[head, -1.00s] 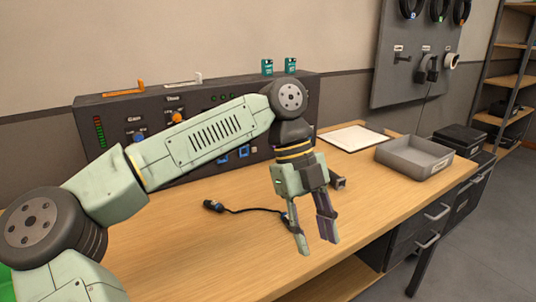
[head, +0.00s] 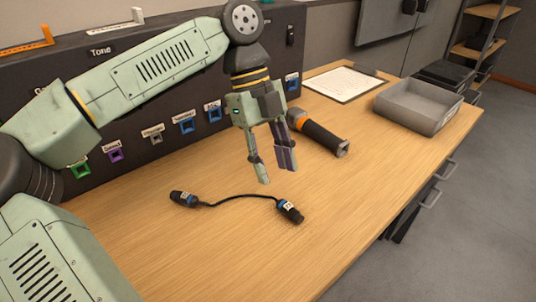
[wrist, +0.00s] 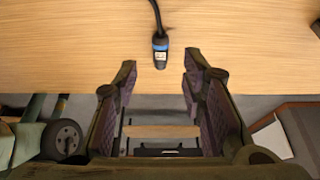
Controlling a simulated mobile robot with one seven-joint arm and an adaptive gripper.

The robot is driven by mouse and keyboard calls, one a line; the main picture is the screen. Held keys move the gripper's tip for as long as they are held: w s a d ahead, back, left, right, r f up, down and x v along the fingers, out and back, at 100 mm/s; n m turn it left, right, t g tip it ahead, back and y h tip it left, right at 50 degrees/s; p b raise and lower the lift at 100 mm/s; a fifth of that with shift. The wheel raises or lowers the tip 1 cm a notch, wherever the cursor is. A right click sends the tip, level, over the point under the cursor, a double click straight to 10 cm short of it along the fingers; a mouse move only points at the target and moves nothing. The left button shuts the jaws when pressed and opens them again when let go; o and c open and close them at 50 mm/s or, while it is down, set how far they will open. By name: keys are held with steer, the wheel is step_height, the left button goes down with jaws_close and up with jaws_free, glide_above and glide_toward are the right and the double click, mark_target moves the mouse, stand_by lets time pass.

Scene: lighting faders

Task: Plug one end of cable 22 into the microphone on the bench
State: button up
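A short black cable (head: 238,199) lies on the bench with a dark, blue-ringed plug at each end. Its left plug (head: 184,199) and right plug (head: 290,211) carry small pale labels, too small to read in the head view. The microphone (head: 320,133) lies on its side behind my gripper, with a dark body, an orange band and a squarish grey end (head: 342,149). My gripper (head: 277,176) points down, open and empty, above and behind the right plug. In the wrist view, a plug (wrist: 160,53) lies just beyond and between my open fingertips (wrist: 160,66).
A dark panel (head: 112,50) with coloured square sockets (head: 186,123) stands along the back. A white sheet (head: 345,84) and a grey open tray (head: 420,105) are at the right of the bench. The bench front is clear.

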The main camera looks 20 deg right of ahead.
mark_target(284, 201)
steer(key=b+x, duration=0.4)
steer(key=x, duration=0.2)
steer(key=shift+f, duration=0.4)
jaws_close()
steer(key=shift+r+p, duration=2.1)
steer(key=shift+r, duration=0.45)
